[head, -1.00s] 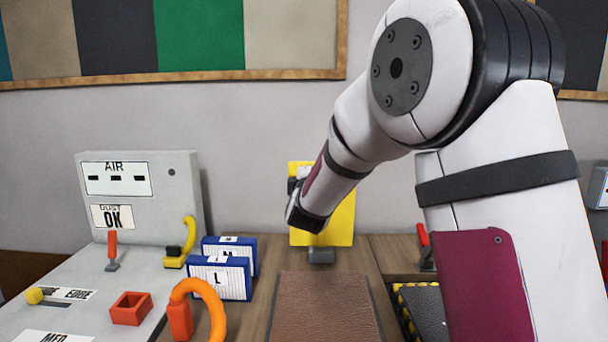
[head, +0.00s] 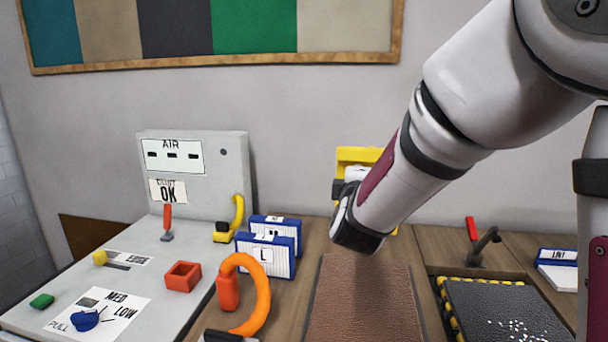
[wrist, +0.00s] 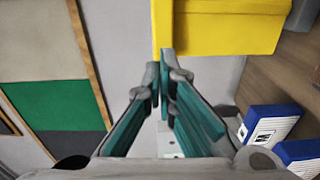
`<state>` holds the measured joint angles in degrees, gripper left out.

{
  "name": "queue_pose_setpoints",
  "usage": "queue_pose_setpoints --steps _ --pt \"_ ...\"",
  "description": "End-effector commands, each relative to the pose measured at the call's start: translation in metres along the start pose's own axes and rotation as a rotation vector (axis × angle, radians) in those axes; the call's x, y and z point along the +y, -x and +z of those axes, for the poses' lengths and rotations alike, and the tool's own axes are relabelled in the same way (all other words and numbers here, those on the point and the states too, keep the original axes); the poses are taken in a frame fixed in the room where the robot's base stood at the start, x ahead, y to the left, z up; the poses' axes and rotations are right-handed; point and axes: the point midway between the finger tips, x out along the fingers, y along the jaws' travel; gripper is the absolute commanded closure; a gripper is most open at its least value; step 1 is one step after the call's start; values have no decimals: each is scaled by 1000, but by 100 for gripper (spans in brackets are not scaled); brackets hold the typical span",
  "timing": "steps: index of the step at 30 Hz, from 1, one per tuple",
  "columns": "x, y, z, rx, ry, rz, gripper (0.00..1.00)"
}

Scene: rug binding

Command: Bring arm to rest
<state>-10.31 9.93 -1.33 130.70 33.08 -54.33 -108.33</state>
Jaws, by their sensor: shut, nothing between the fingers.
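My arm (head: 445,130) reaches in from the upper right in the head view, white with dark bands and a maroon panel. Its end is in the air above the brown textured mat (head: 365,300), in front of the yellow object at the wall. The fingers are hidden there. In the wrist view my gripper (wrist: 160,70) shows two teal-padded fingers, brought together and empty, pointing at the yellow object (wrist: 220,25).
A grey panel (head: 205,205) marked AIR and OK stands at left. An orange hose (head: 262,290), a red square holder (head: 183,277) and blue boxes (head: 265,255) sit nearby. A black tray (head: 500,315) with white specks lies at right.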

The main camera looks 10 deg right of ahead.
Motion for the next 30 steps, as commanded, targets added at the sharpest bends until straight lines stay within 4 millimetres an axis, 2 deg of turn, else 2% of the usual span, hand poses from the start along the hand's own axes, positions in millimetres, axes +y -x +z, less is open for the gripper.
queue_pose_setpoints --steps 5,8,14,20,24,27,30 --pt "12 28 -6 93 -216 -134 100" --pt "15 58 -10 142 -385 -273 100" --pt "9 137 -4 125 -676 -582 100" --pt "-6 232 26 -71 -899 -864 100" --pt "-18 300 59 -300 -1020 -999 100" --pt "-26 341 82 -465 -1081 -1046 100" --pt "-31 370 99 -597 -1122 -1065 100"
